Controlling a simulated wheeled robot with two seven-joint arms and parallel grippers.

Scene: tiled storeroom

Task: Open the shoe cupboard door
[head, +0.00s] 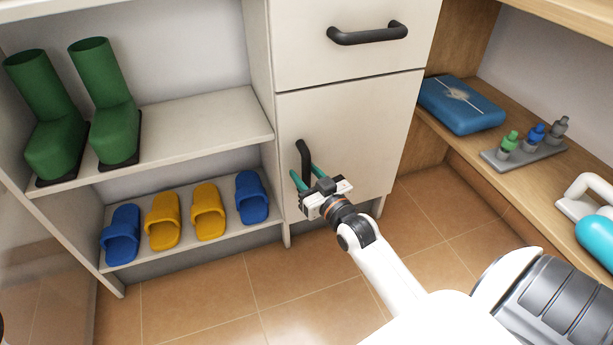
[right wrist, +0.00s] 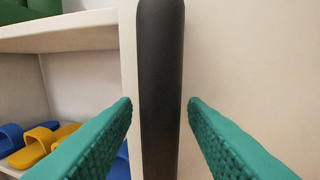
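The shoe cupboard door (head: 355,130) is a cream panel below a drawer, and it looks closed. Its dark vertical handle (head: 303,160) is near the door's left edge. My right gripper (head: 304,177) is at the handle, with its green fingers apart. In the right wrist view the handle (right wrist: 160,90) stands between the two open fingers, with a visible gap on each side. The handle's lower part is partly hidden by the gripper in the head view. My left gripper is not in view.
A drawer with a dark horizontal handle (head: 367,34) is above the door. Open shelves at left hold green boots (head: 104,105) and blue and yellow slippers (head: 164,221). The tiled floor before the cupboard is clear.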

